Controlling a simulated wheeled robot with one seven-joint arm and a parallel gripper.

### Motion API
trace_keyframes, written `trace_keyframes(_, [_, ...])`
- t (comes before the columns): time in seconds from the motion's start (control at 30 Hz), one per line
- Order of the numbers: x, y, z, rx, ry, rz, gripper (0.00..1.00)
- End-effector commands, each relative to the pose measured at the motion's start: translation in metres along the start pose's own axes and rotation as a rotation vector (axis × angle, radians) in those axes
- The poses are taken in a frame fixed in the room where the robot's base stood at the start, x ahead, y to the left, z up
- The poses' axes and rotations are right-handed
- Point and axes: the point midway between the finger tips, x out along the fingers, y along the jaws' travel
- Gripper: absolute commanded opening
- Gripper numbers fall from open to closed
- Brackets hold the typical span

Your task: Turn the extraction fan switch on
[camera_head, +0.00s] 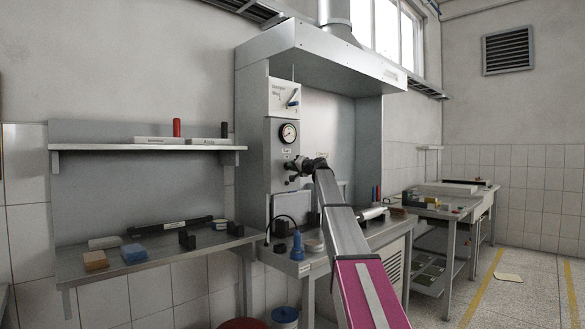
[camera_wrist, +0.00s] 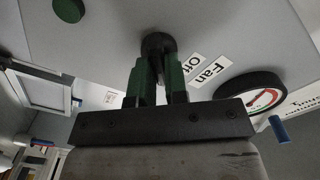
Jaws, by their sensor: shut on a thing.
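The fan switch is a dark round knob (camera_wrist: 158,42) on the grey panel (camera_wrist: 230,40). In the wrist view a white label reading "Fan" (camera_wrist: 212,70) and a smaller one reading "Off" (camera_wrist: 191,62) sit beside it. My gripper (camera_wrist: 158,78) has its two green-tipped fingers on either side of the knob and is shut on it. The fingers partly hide the knob, and I cannot tell its pointer position. In the head view my gripper (camera_head: 293,168) is at the panel below the round gauge (camera_head: 288,133), and the arm hides much of the area.
A shelf (camera_head: 150,147) and side bench (camera_head: 165,255) stand left. Open floor lies at right.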

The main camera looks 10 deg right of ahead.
Motion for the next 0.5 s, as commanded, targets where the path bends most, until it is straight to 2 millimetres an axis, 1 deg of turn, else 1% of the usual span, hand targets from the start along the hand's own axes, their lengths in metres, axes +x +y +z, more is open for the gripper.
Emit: trace_keyframes(0.5, [0.0001,0.0026,0.0002,0.472,0.0,0.0,0.0])
